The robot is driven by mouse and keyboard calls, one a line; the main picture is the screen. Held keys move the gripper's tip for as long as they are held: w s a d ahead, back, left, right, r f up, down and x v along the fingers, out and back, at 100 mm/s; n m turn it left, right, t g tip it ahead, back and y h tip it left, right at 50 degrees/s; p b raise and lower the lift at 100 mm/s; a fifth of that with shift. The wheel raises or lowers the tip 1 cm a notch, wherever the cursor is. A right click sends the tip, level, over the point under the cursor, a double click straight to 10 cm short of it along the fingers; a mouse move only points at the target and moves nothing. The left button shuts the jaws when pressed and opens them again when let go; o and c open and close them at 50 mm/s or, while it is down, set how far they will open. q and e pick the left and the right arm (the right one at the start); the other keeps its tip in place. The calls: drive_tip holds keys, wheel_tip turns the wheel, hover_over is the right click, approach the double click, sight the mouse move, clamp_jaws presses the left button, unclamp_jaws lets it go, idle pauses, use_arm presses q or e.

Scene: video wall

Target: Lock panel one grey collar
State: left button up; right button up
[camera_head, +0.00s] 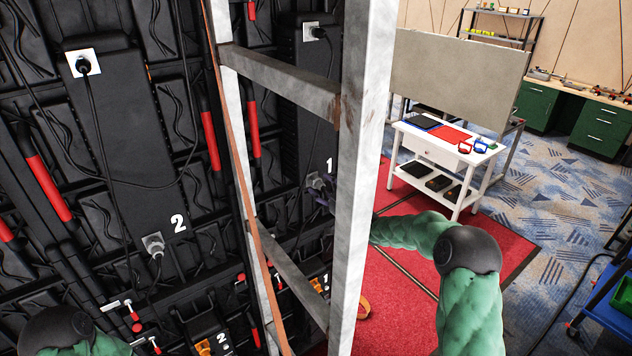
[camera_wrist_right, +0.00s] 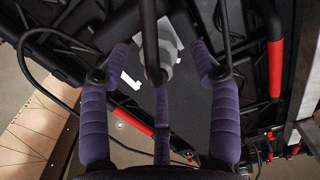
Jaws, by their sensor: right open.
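Panel one, the black panel marked with a white 1 (camera_head: 329,165), is partly hidden behind a metal frame. Its grey collar (camera_head: 314,181) is a small grey connector low on the panel, partly covered by my right gripper (camera_head: 324,193). In the right wrist view, the grey collar (camera_wrist_right: 163,50) with a black cable lies between the spread purple fingers of my right gripper (camera_wrist_right: 160,68). The fingers are open; I cannot tell whether any touches it. My left arm shows at the lower left, but its gripper is out of view.
A grey metal frame (camera_head: 358,180) with crossbars stands before the wall, close to my right arm. Panel two has a similar grey connector (camera_head: 153,244). Red-handled bars and loose cables cover the wall.

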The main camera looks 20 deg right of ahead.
sight(318, 183)
drive_tip(key=shift+p+x, duration=0.4)
drive_tip(key=shift+x, duration=1.6)
drive_tip(key=shift+d, duration=0.1)
drive_tip(key=c, duration=1.2)
